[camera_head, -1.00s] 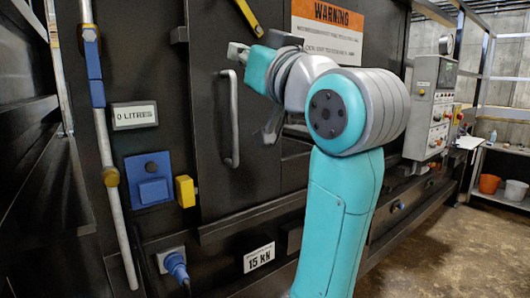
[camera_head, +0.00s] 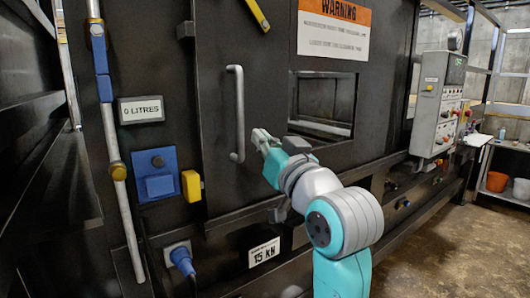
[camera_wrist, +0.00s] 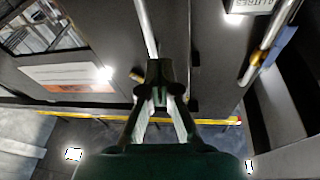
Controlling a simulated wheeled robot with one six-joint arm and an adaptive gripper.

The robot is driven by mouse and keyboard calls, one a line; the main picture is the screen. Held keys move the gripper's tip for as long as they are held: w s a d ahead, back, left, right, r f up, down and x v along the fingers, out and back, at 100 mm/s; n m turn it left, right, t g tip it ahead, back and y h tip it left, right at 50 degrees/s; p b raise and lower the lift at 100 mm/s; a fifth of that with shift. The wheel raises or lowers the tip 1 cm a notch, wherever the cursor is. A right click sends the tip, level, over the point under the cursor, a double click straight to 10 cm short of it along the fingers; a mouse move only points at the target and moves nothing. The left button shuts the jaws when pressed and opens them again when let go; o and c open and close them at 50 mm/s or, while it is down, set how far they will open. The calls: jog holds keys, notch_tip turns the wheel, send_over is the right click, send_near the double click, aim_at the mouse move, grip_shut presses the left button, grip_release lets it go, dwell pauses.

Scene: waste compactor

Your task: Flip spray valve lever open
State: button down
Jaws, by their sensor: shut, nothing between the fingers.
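A pipe (camera_head: 112,140) runs down the left side of the dark machine front, with brass fittings (camera_head: 117,170) on it. A blue lever-like piece (camera_head: 104,88) lies along its upper part; I take it for the spray valve lever. In the wrist view a blue piece (camera_wrist: 285,42) shows beside the pipe at upper right. My gripper (camera_head: 260,138) is in front of the machine, just right of the grey door handle, well right of and below the blue lever. It is shut and empty. In the wrist view its fingers (camera_wrist: 160,92) meet at the centre.
A grey door handle (camera_head: 237,113) stands out near my gripper. A yellow bar (camera_head: 257,14) is above it. A blue box (camera_head: 153,175), yellow block (camera_head: 190,188) and plugged cable (camera_head: 181,261) sit low. An opening (camera_head: 322,104) and control box (camera_head: 437,100) are to the right.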

jog(key=shift+w+d+f, duration=0.1)
jog(key=shift+f, duration=0.55)
jog(key=shift+w+d+f, duration=0.1)
jog(key=shift+f, duration=0.5)
jog(key=s+d+f+m+h, duration=0.1)
jog(key=d+f+h, duration=0.15)
jog(key=f, duration=0.85)
jog(key=s+d+f+m+h, duration=0.1)
jog(key=s+d+f, duration=0.15)
jog(key=f, duration=0.85)
jog(key=s+d+f+m+h, duration=0.1)
jog(key=s+d+f, duration=0.2)
jog(key=s+f, duration=0.35)
jog(key=s+d+f+m+h, duration=0.1)
jog(key=s+d+f+h, duration=0.15)
jog(key=f, duration=0.65)
jog(key=s+d+f+g+h, duration=0.1)
jog(key=s+d+f, duration=0.1)
jog(key=s+f, duration=0.5)
jog(key=s+d+f+g, duration=0.15)
jog(key=s+f, duration=0.25)
jog(key=s, duration=0.6)
jog(key=s+d+g+h, duration=0.1)
jog(key=s+d, duration=0.1)
jog(key=s, duration=1.9)
jog(key=shift+d, duration=0.4)
